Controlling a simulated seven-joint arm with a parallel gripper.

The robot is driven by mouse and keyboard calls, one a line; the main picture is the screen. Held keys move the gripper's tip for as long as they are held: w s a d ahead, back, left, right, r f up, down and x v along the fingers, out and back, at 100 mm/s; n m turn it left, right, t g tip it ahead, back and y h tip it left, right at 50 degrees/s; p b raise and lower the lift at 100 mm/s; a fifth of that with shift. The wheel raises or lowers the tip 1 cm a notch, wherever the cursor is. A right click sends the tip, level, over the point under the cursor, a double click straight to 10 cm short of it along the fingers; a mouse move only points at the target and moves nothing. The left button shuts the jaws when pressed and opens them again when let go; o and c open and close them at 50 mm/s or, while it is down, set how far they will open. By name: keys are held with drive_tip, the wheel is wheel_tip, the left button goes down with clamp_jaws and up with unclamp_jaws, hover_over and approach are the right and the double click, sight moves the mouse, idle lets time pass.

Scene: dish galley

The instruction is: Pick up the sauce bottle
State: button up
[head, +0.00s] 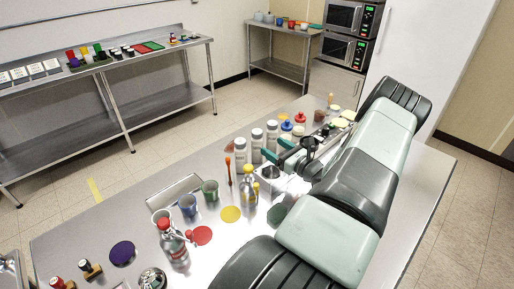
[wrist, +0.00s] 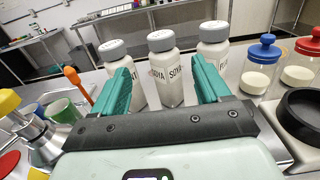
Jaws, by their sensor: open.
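Three white bottles with grey caps stand upright in a row ahead of my gripper (wrist: 162,66). The middle bottle (wrist: 167,88) has lettering that seems to read SOYA. The left bottle (wrist: 138,88) and right bottle (wrist: 212,52) are partly covered by my teal fingers, and their labels are mostly hidden. In the head view the row shows as a left bottle (head: 240,152), a middle bottle (head: 257,139) and a right bottle (head: 272,131). My gripper is open and empty, its fingers apart with the middle bottle showing between them. I cannot tell which bottle is the sauce bottle.
Right of the bottles stand a blue-lidded jar (wrist: 262,62), a red-lidded jar (wrist: 303,62) and a black round item (wrist: 302,112). At left are an orange utensil (wrist: 74,80), a green cup (wrist: 64,112) and a metal dispenser with a yellow top (head: 247,180).

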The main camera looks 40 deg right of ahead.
sight(260, 138)
drive_tip(key=w, duration=0.4)
drive_tip(key=shift+w, duration=0.1)
drive_tip(key=w, duration=0.5)
drive_tip(key=shift+w+d+r, duration=0.1)
drive_tip(key=shift+w+d, duration=0.15)
drive_tip(key=shift+w, duration=0.05)
drive_tip(key=shift+c, duration=0.4)
clamp_jaws()
